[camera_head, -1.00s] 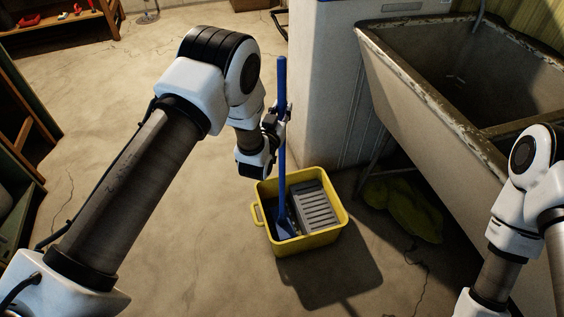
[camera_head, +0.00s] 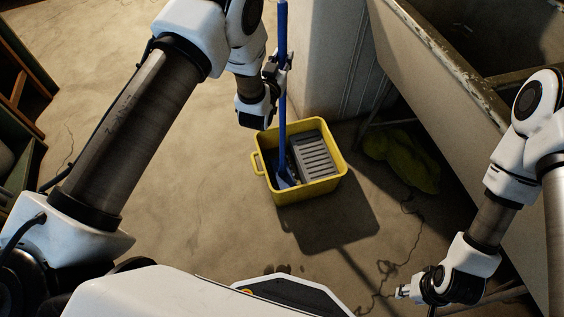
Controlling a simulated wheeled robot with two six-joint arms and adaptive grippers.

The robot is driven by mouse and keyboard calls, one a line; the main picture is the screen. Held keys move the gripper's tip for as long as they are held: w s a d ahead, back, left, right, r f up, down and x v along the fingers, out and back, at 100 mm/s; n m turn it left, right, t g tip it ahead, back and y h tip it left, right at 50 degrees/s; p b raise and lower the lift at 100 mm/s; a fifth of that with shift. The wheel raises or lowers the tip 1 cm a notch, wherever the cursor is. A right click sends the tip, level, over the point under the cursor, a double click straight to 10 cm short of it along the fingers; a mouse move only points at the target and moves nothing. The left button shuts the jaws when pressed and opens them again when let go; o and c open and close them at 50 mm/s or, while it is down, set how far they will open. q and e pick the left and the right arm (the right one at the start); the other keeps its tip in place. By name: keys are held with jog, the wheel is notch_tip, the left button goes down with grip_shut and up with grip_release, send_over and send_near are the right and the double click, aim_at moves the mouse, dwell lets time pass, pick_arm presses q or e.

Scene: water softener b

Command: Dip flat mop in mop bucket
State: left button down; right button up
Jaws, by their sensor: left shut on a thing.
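The mop has a blue pole (camera_head: 283,100) that stands nearly upright, with its blue lower end (camera_head: 285,176) inside the yellow mop bucket (camera_head: 310,190). The bucket stands on the floor and has a grey slotted wringer (camera_head: 314,155) in its right part. My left gripper (camera_head: 279,65) is shut on the mop pole, above the bucket's back-left rim. The pole's top is cut off by the picture's edge. The mop's flat head is mostly hidden in the bucket. My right gripper (camera_head: 406,292) is at the lower right, away from the bucket; its fingers are too small to read.
A white cabinet (camera_head: 325,60) stands right behind the bucket. A large stone sink (camera_head: 425,60) is at the right, with a yellow-green cloth or bag (camera_head: 402,160) on the floor below it. Dark shelving (camera_head: 22,110) is at the far left. The floor left of the bucket is clear.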

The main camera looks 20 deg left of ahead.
aim_at(283, 2)
pick_arm(q)
jog(key=shift+w+a, duration=0.25)
jog(key=shift+w, duration=0.15)
jog(key=shift+s+d+r, duration=0.1)
jog(key=shift+s+d, duration=0.25)
jog(key=shift+s, duration=0.1)
notch_tip(283, 2, up, 20)
jog(key=p, duration=1.4)
dwell(1.1)
